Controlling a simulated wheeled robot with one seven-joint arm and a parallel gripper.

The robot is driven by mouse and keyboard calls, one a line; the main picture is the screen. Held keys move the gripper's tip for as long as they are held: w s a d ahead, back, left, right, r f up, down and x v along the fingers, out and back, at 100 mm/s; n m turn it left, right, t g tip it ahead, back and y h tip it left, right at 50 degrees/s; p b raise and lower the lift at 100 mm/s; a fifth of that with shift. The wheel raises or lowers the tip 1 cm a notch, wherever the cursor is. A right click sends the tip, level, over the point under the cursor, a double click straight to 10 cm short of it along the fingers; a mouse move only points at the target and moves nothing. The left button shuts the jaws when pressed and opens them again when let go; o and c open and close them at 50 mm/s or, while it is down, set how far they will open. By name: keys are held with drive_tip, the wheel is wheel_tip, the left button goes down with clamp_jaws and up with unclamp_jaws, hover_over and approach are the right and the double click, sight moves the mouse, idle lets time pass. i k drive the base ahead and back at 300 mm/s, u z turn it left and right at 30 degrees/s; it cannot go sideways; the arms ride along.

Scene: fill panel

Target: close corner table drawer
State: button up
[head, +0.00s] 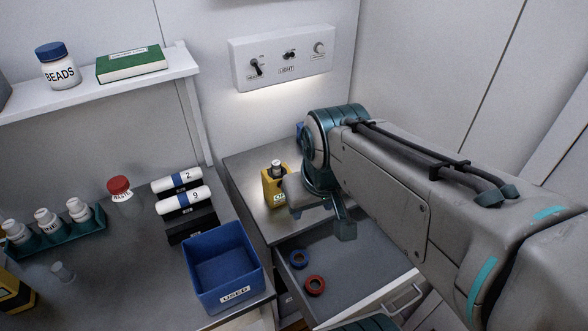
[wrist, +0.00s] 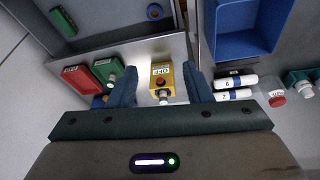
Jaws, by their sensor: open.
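The corner table (head: 250,163) stands in the corner with its drawer (head: 343,268) pulled out toward the front. The drawer's pale front carries a bar handle (head: 404,298). My gripper (head: 328,214) is over the table top, near the drawer's back edge. In the wrist view my gripper (wrist: 161,90) has its fingers spread and empty. Between them in the picture is a yellow device (wrist: 162,75) on the table top. The drawer (wrist: 105,24) shows at the upper left there; its handle is out of view.
A blue bin labelled USED (head: 222,267) stands on the counter just left of the drawer. White rolls (head: 182,199), a red-capped jar (head: 121,192) and a bottle rack (head: 55,237) are further left. A switch panel (head: 283,54) is on the back wall.

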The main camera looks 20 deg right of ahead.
sight(365, 274)
drive_tip(key=u, duration=0.05)
drive_tip(key=k, duration=0.5)
drive_tip(key=z, duration=1.1)
drive_tip(key=i, duration=0.2)
drive_tip(key=z, duration=1.85)
drive_tip(key=k, duration=0.2)
drive_tip(key=u, duration=0.4)
